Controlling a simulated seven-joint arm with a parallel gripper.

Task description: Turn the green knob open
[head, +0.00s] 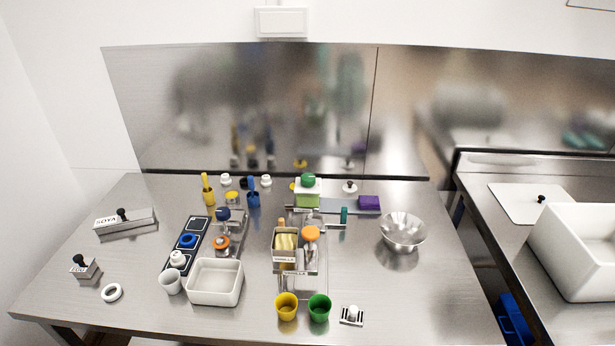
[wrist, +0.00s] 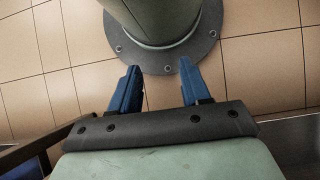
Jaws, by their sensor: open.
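A round green knob (head: 308,179) sits on top of a white and green container at the back middle of the steel table. A small upright green piece (head: 343,215) stands at the end of a thin rod to its lower right; I cannot tell whether it turns. My gripper (wrist: 159,72) shows only in the wrist view, with two blue fingers spread apart and nothing between them. It points at the tiled floor and a round bolted base, away from the table things. My gripper is not in the head view.
A clear-fronted dispenser (head: 285,258) with an orange knob (head: 311,233) stands mid-table. Yellow (head: 286,306) and green (head: 319,307) cups stand in front. A white tub (head: 215,282) is left, a steel bowl (head: 402,233) right. The table's right front is mostly clear.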

